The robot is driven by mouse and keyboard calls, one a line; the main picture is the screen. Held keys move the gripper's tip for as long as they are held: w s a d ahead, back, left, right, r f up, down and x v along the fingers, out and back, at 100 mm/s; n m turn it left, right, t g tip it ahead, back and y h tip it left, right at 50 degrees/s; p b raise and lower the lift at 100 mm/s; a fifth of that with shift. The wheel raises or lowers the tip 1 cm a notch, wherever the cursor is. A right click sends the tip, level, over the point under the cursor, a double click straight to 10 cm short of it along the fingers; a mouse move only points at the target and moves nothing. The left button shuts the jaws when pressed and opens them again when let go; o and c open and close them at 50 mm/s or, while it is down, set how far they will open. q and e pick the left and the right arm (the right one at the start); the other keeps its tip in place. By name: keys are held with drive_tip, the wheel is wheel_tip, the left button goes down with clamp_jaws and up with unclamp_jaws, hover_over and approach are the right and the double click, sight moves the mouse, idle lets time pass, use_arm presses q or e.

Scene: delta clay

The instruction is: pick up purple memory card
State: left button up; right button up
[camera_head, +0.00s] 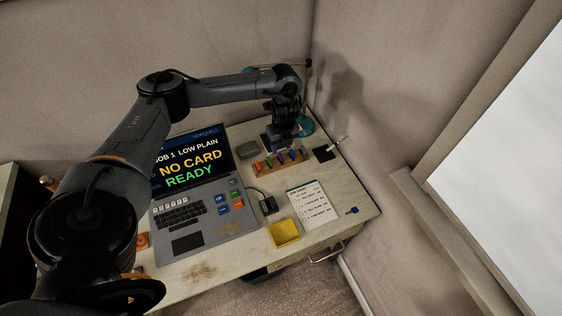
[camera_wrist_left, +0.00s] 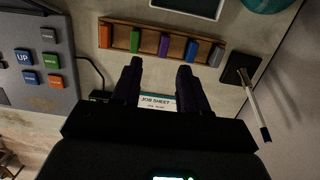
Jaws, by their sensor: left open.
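The purple memory card (camera_wrist_left: 164,45) stands in the middle slot of a wooden rack (camera_wrist_left: 150,35) in the left wrist view, between a green card (camera_wrist_left: 135,40) and a blue card (camera_wrist_left: 191,50). In the head view the rack (camera_head: 266,171) is on the desk below my left gripper (camera_head: 279,146), which partly hides the cards. My left gripper also shows in the wrist view (camera_wrist_left: 159,68). Its two fingers are apart and empty, and the purple card appears beyond the gap between their tips. My right gripper is not in view.
An orange card (camera_wrist_left: 104,36) and a grey card (camera_wrist_left: 216,55) fill the rack's ends. A laptop-like console (camera_head: 205,225) reads "NO CARD READY". A small card reader (camera_head: 268,205), job sheet (camera_head: 312,204) and yellow tray (camera_head: 284,233) lie in front. A black pad with a rod (camera_wrist_left: 240,69) is beside the rack.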

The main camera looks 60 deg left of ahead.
sight(281, 156)
use_arm(q)
wheel_tip(281, 156, down, 2)
drive_tip(key=shift+a+f, duration=0.1)
drive_tip(key=shift+a, duration=0.05)
drive_tip(key=f, duration=0.1)
drive_tip(key=f+b, duration=0.1)
drive_tip(key=f, duration=0.2)
drive_tip(key=shift+w+a+f, duration=0.1)
drive_tip(key=shift+w+a, duration=0.2)
drive_tip(key=shift+w, duration=0.1)
drive_tip(key=shift+a+f+b, duration=0.15)
drive_tip(key=shift+f+b, duration=0.2)
drive_tip(key=shift+f, duration=0.25)
clamp_jaws()
